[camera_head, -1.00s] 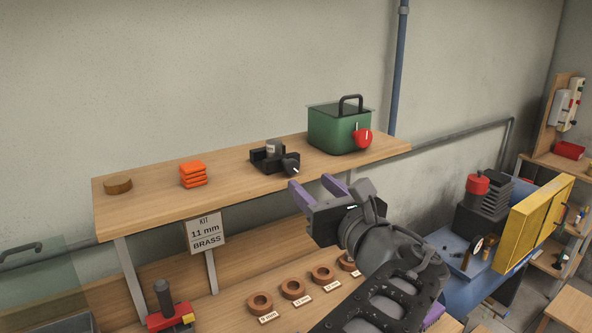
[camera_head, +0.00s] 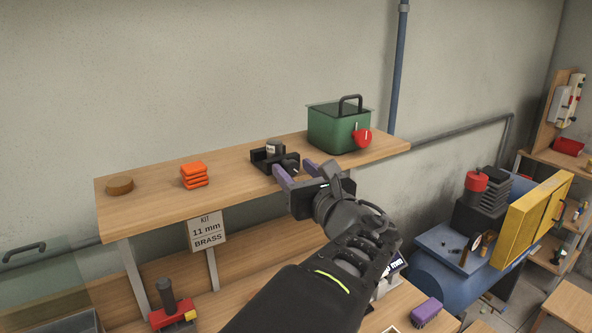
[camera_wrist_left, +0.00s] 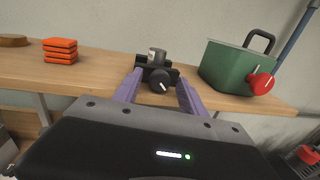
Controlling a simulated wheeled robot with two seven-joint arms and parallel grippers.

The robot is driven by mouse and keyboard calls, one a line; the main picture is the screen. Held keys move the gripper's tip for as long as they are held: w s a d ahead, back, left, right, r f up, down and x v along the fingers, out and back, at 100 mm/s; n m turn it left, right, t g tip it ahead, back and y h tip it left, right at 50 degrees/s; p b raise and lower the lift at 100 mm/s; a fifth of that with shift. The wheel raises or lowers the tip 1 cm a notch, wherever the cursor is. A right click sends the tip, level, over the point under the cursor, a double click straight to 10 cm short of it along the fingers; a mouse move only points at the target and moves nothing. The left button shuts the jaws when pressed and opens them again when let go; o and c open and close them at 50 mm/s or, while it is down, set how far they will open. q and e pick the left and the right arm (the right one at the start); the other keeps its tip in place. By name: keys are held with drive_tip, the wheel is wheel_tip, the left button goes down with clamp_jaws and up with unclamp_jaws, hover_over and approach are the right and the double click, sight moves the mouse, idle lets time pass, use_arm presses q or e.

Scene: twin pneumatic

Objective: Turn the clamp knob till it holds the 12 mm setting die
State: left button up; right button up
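The black clamp (camera_head: 268,157) stands on the upper wooden shelf, with the grey cylindrical die (camera_head: 274,147) upright in it. In the left wrist view the clamp's black knob (camera_wrist_left: 160,86) with a white mark faces me, and the die (camera_wrist_left: 157,55) shows behind it. My left gripper (camera_head: 296,172) is open, its purple fingers pointing at the knob. In the left wrist view the fingers (camera_wrist_left: 160,92) stand on either side of the knob, apparently without touching it. In the head view the knob is partly hidden by the fingers. My right gripper is not in view.
A green box (camera_head: 335,130) with a red knob (camera_head: 363,138) stands right of the clamp. Orange blocks (camera_head: 194,175) and a round wooden disc (camera_head: 120,186) lie to the left. The shelf's front edge (camera_head: 235,201) runs below. A sign (camera_head: 207,231) hangs under it.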

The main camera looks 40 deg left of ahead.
use_arm(q)
clamp_jaws()
idle(0.3)
drive_tip(key=m, duration=0.2)
drive_tip(key=shift+m, duration=0.4)
unclamp_jaws()
drive_tip(key=shift+d, duration=0.1)
